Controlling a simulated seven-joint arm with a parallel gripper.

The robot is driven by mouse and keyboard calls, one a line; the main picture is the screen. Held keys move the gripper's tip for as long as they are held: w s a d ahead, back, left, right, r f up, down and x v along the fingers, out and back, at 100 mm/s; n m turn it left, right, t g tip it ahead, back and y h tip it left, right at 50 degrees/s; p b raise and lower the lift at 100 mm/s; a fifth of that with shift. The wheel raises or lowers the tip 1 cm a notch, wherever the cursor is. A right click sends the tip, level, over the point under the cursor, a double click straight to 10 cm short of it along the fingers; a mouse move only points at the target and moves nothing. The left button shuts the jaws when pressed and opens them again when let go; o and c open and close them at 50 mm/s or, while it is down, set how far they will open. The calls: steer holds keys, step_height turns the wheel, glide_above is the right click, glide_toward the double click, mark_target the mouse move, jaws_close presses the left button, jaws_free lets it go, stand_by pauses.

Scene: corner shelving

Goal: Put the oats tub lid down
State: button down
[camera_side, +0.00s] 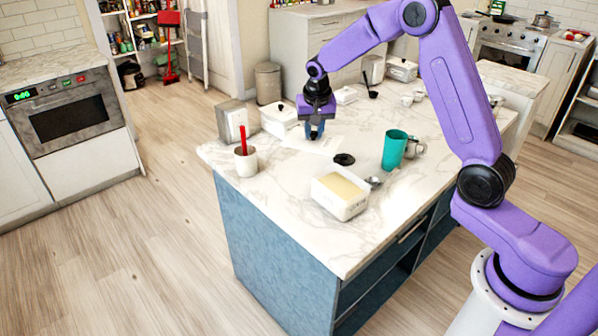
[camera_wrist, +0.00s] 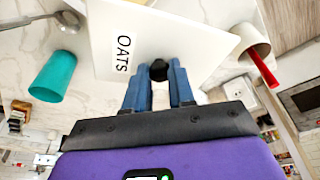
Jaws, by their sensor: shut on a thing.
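My gripper (camera_side: 316,132) is over the marble counter in the side view, pointing down. Its blue fingers (camera_wrist: 160,82) are shut on the black knob (camera_wrist: 158,69) of the oats tub lid (camera_wrist: 109,43), a white flat panel lettered OATS. In the side view the lid (camera_side: 308,144) shows as a pale flat shape under the fingers, low over the counter. I cannot tell whether it touches the surface. The open white oats tub (camera_side: 341,205) with beige contents stands to the front right of the gripper.
A white cup (camera_side: 246,163) holding a red-handled tool stands left. A teal cup (camera_side: 394,150) and grey mug (camera_side: 414,147) stand right. A black round item (camera_side: 344,159) and a metal scoop (camera_side: 374,182) lie near the tub. A lidded white box (camera_side: 279,118) stands behind.

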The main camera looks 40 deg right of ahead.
steer(key=w+d+f+n, duration=0.4)
steer(key=w+f, duration=0.3)
steer(key=w, duration=0.3)
steer(key=shift+t+y, duration=0.3)
steer(key=shift+y, duration=0.1)
steer(key=shift+s+a+f, duration=0.1)
steer(key=shift+f, duration=2.45)
steer(key=shift+s+a+f, duration=0.1)
steer(key=shift+f, duration=2.4)
steer(key=shift+f, duration=0.15)
steer(key=c, duration=1)
jaws_free()
steer(key=shift+o, duration=0.2)
steer(key=v, duration=1.2)
steer(key=shift+r, duration=0.25)
